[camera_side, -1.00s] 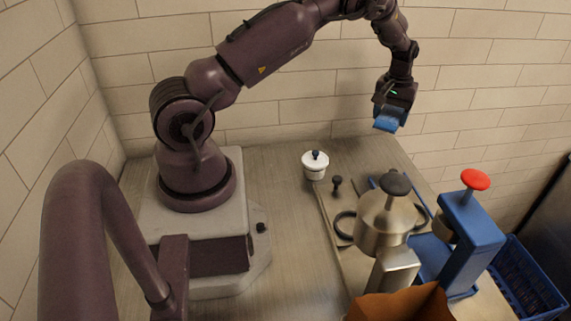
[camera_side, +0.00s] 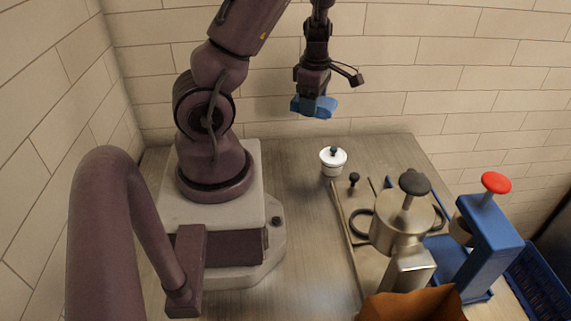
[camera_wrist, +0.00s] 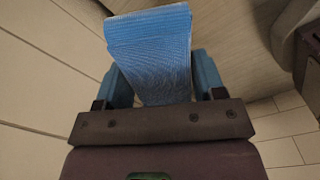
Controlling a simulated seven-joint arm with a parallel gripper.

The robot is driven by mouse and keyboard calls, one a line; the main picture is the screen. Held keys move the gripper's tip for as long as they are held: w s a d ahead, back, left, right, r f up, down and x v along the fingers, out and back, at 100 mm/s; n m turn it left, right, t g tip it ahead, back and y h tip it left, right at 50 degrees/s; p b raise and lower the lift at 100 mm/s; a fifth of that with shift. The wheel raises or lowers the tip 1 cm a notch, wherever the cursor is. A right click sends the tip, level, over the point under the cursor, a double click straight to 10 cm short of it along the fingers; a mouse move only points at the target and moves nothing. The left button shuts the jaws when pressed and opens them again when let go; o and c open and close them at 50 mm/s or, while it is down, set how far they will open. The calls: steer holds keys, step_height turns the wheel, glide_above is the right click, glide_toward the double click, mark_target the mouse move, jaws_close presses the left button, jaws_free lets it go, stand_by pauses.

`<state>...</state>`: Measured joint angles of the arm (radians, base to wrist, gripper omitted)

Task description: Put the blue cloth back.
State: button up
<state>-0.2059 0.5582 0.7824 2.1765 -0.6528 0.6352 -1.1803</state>
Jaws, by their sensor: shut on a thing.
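The blue cloth (camera_side: 314,107) is held in the air by my gripper (camera_side: 312,98), above the back part of the table and left of the white lidded pot. In the wrist view the cloth (camera_wrist: 150,45) is a folded, ribbed blue piece between the two blue fingers of my gripper (camera_wrist: 155,82). The gripper is shut on it. The cloth touches nothing else that I can see.
The white pot (camera_side: 333,164) stands on the table (camera_side: 300,215). The table's middle is clear.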

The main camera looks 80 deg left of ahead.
mark_target(286, 165)
steer(key=s+d+f+n, duration=0.1)
steer(key=s+d+n, duration=0.3)
steer(key=s+n, duration=0.25)
steer(key=shift+m, duration=0.35)
steer(key=shift+s+a+f, duration=0.1)
steer(key=shift+f, duration=3.05)
steer(key=shift+s+a+f, duration=0.1)
steer(key=shift+f, duration=3.05)
steer(key=shift+f, duration=0.15)
steer(key=o, duration=0.9)
